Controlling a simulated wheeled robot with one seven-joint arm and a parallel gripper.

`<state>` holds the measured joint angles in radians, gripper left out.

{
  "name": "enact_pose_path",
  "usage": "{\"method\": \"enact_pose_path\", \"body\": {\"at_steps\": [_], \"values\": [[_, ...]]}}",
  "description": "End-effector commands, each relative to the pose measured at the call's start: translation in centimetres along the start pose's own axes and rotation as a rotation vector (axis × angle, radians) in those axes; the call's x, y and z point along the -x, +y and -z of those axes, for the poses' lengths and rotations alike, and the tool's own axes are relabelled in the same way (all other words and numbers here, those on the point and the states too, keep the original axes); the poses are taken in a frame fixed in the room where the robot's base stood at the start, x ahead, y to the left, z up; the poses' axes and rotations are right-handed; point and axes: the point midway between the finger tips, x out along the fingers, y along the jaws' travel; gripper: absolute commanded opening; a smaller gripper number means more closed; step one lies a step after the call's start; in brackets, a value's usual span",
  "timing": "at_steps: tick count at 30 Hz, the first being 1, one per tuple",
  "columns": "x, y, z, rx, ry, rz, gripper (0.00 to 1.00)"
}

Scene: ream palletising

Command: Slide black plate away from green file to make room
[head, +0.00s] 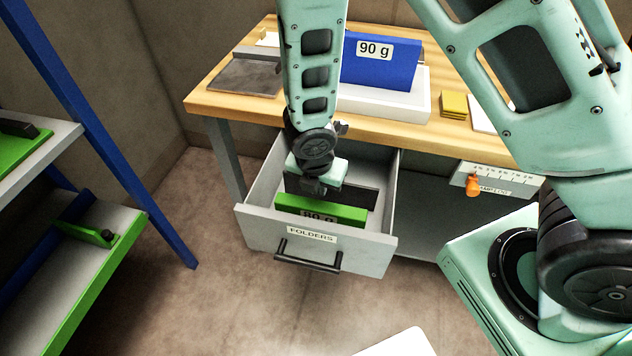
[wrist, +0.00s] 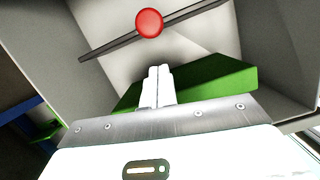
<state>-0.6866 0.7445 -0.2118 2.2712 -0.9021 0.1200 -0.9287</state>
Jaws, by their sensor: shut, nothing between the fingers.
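The green file (head: 346,212), marked 80 g, stands in the open drawer (head: 375,246) labelled FOLDERS, near its front. The black plate (head: 360,194) stands upright just behind it, across the drawer. In the wrist view the plate (wrist: 190,14) is a thin dark strip with a red round knob (wrist: 149,22) in front of it or on it. The green file (wrist: 215,82) lies on the other side of my fingers. My gripper (head: 314,189) reaches down into the drawer. Its fingers (wrist: 158,72) are shut and empty, between plate and file; contact with either cannot be told.
The drawer's grey walls stand close on both sides of my gripper. A wooden table (head: 208,100) above the drawer holds a blue 90 g file (head: 375,66) on a white block. Shelves with green edges (head: 75,275) stand at the left.

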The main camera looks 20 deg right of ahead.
Motion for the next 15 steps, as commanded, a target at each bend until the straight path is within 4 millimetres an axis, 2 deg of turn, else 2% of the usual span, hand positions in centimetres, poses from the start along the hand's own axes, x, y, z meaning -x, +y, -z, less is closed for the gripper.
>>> {"method": "enact_pose_path", "body": {"at_steps": [1, 6, 15], "values": [[0.2, -0.1, -0.9, -0.004, 0.000, 0.002, 0.00], [-0.2, 0.0, -2.2, -0.002, 0.000, 0.001, 0.00], [-0.5, 0.0, -2.5, -0.001, 0.000, 0.000, 0.00]]}}
